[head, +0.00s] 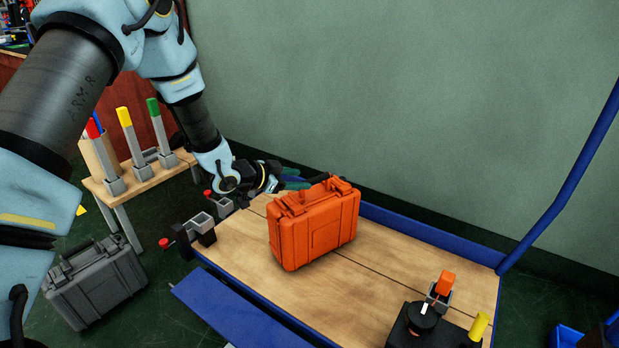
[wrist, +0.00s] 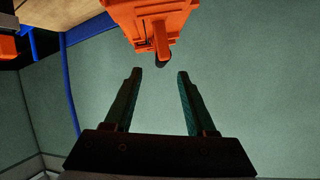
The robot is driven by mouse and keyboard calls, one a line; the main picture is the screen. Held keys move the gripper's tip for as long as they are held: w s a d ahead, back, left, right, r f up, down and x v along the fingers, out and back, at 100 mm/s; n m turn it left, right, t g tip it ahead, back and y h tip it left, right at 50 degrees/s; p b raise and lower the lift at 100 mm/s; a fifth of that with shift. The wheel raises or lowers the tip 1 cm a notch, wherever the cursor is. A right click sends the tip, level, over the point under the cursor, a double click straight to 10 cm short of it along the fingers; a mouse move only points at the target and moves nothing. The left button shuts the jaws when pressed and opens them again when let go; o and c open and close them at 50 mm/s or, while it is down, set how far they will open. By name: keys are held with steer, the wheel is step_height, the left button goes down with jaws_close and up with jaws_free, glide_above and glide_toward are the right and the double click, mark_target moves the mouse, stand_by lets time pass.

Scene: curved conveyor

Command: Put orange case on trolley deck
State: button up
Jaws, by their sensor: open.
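The orange case (head: 318,230) stands upright on the wooden deck of the trolley (head: 400,275), towards its left part, with its handle on top. My gripper (head: 298,181) is behind the case at about the height of its top, partly hidden by it. In the wrist view the two fingers (wrist: 158,75) are apart with nothing between them. The orange case (wrist: 150,18) shows at the top of that view, beyond the fingertips, with an orange handle or latch part pointing towards the gap. The case rests on the deck, clear of the fingers as far as I can see.
A grey case (head: 95,285) stands on the floor at the left. A small wooden table (head: 150,178) holds red, yellow and green bars. Clamp-like fixtures (head: 195,232) sit at the deck's left end. A black device (head: 422,325) is at its front right. The middle deck is clear.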

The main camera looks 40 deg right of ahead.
steer(key=v, duration=0.4)
steer(key=shift+a, duration=0.2)
steer(key=shift+r, duration=0.1)
steer(key=w+a+r+n+t+y, duration=0.35)
steer(key=w+a, duration=0.25)
steer(key=a, duration=0.6)
steer(key=w+a+r+n+t+y, duration=0.2)
steer(key=w+a+n+y, duration=0.4)
steer(key=a, duration=0.5)
steer(key=s+a+r+n+g+y, duration=0.1)
steer(key=s+a+r+n, duration=0.2)
steer(key=a, duration=0.7)
steer(key=s+a+n+g+y, duration=0.1)
steer(key=s+a+n+y, duration=0.2)
steer(key=a, duration=0.7)
steer(key=s+a+r+n+g+h, duration=0.1)
steer(key=s+a+n, duration=0.3)
steer(key=s, duration=0.4)
steer(key=shift+s+a+r+n+g, duration=0.25)
steer(key=shift+s+a+n+g, duration=0.1)
steer(key=shift+g, duration=0.1)
